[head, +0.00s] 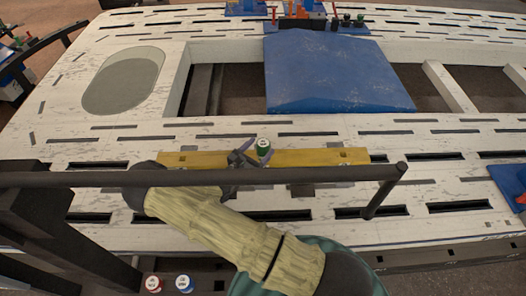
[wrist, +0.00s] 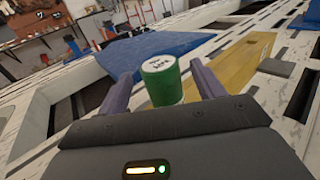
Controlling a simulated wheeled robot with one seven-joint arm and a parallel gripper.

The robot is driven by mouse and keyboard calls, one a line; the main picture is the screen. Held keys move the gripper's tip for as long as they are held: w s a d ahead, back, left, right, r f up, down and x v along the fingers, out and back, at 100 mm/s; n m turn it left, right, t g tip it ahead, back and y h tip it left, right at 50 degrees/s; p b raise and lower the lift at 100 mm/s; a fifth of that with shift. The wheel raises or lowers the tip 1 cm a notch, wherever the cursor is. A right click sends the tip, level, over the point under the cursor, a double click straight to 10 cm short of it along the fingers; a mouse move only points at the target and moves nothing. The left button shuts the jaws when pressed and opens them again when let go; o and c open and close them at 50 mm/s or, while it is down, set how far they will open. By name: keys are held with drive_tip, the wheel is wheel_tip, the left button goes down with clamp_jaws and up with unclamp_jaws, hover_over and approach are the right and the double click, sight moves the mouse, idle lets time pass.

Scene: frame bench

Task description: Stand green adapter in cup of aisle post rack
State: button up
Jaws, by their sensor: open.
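The green adapter (head: 263,146) is a short upright cylinder with a white, lettered top. It is at the yellow board (head: 200,159) on the near part of the bench; its foot is hidden. My gripper (head: 256,149) is open around it. In the wrist view the adapter (wrist: 161,85) stands between the two purple fingers of my gripper (wrist: 160,72), with a visible gap on each side. I cannot tell which holder is the aisle post rack; blue holders stand at the far edge (head: 245,8) and the right edge (head: 507,181).
A dark rail (head: 300,176) crosses in front of the yellow board. A blue sloped panel (head: 335,75) lies mid-bench beside open frame gaps. More small parts (head: 300,20) stand at the back.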

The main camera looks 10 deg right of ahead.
drive_tip(key=x, duration=0.2)
drive_tip(key=shift+w+d, duration=0.2)
drive_tip(key=shift+d, duration=0.05)
drive_tip(key=shift+a, duration=0.1)
drive_tip(key=shift+c, duration=0.5)
drive_tip(key=c, duration=1.2)
drive_tip(key=shift+s+r+p, duration=0.1)
drive_tip(key=shift+r+p, duration=0.9)
drive_tip(key=shift+r, duration=4)
